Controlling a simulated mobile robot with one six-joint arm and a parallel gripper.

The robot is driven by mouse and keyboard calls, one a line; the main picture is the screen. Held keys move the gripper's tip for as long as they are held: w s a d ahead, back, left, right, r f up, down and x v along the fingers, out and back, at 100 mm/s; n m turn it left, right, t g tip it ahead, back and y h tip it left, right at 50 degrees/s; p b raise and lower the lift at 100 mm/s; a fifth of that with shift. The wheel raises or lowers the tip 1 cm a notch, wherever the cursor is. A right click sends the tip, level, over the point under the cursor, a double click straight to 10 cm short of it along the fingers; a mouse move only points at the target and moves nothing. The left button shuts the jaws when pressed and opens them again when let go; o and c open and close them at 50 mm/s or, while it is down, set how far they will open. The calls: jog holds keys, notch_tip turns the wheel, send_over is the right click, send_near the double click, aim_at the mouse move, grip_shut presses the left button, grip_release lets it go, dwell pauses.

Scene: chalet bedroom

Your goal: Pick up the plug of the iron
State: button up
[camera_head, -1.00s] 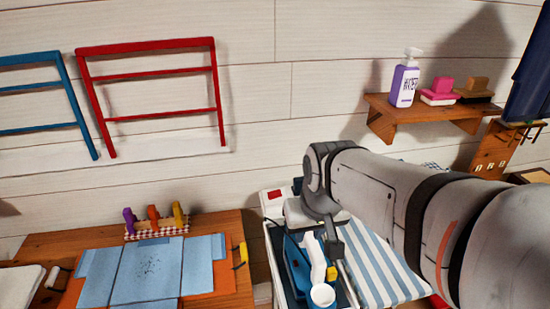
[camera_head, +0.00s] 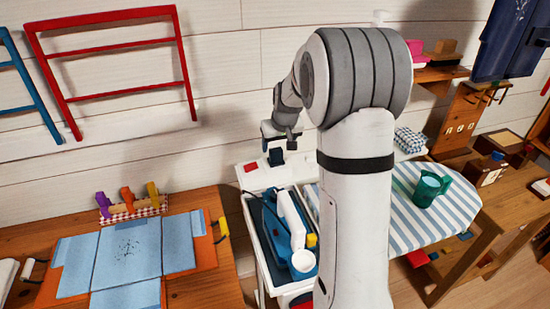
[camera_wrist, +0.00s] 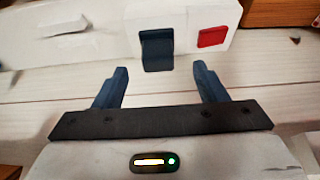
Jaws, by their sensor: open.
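A dark blue block (camera_head: 276,156) that looks like the iron's plug sits on a white unit with a red switch (camera_head: 250,168), near the wall. In the wrist view the plug (camera_wrist: 156,48) is centred just beyond my fingertips, between their lines. My gripper (camera_wrist: 160,72) is open and empty, with a blue finger on each side. In the head view my gripper (camera_head: 281,133) is above and close to the plug; contact cannot be told. The blue and white iron (camera_head: 289,232) lies in a tray (camera_head: 259,262) in front of the unit. My arm hides part of the board.
A striped ironing board (camera_head: 405,217) with a green mug (camera_head: 428,189) is at the right. A wooden table (camera_head: 205,293) with folded blue cloth (camera_head: 130,262) is at the left. A wall shelf (camera_head: 440,74) is behind my arm.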

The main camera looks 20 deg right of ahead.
aim_at(277, 151)
jog(key=x, duration=0.3)
jog(key=p+x, duration=0.1)
jog(key=x, duration=0.3)
jog(key=shift+w+d+p, duration=0.2)
jog(key=shift+w+p, duration=0.1)
jog(key=shift+w, duration=0.2)
jog(key=c, duration=0.9)
